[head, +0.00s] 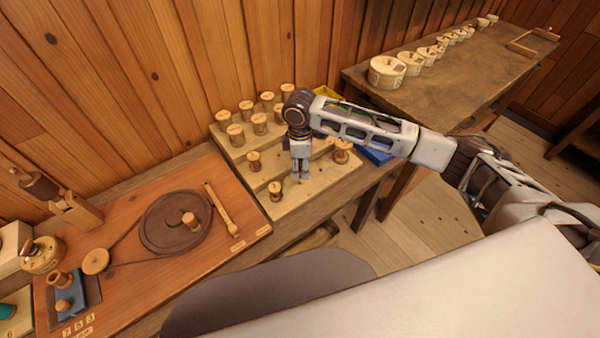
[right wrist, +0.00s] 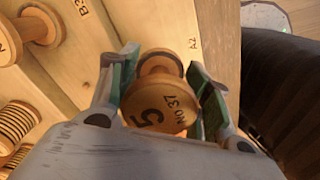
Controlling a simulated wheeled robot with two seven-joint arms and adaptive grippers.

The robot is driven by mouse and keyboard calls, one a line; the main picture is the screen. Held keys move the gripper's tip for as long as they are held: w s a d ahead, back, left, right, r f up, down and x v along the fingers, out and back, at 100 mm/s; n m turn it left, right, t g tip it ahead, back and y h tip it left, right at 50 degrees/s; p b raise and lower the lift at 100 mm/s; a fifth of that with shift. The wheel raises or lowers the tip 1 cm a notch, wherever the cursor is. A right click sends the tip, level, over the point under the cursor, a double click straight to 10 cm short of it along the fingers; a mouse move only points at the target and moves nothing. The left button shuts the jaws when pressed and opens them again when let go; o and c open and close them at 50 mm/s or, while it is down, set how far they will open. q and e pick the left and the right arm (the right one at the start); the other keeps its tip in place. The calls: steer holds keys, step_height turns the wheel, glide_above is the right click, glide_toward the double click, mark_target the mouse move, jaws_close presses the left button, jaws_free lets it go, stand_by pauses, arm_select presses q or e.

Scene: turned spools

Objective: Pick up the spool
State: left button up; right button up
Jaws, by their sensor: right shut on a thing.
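A wooden spool (right wrist: 155,103) with a dark "C5" and "NO 37" on its round end sits between the two green-lined fingers of my right gripper (right wrist: 158,85) in the right wrist view. The fingers are shut on it from both sides. In the head view my right gripper (head: 301,175) points down at the front part of the stepped spool rack (head: 312,184); the held spool cannot be made out there. Another spool (head: 276,189) stands just left of the gripper. My left gripper is not in view.
Several more spools (head: 236,134) stand on the rack's upper steps, close around my right arm. Left of it is a workbench with a dark wheel (head: 170,222). A table (head: 440,85) with round boxes stands at the back right. A blue tray (head: 377,156) lies beside the rack.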

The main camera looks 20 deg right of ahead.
steer(key=shift+r, duration=1.85)
steer(key=shift+m, duration=0.3)
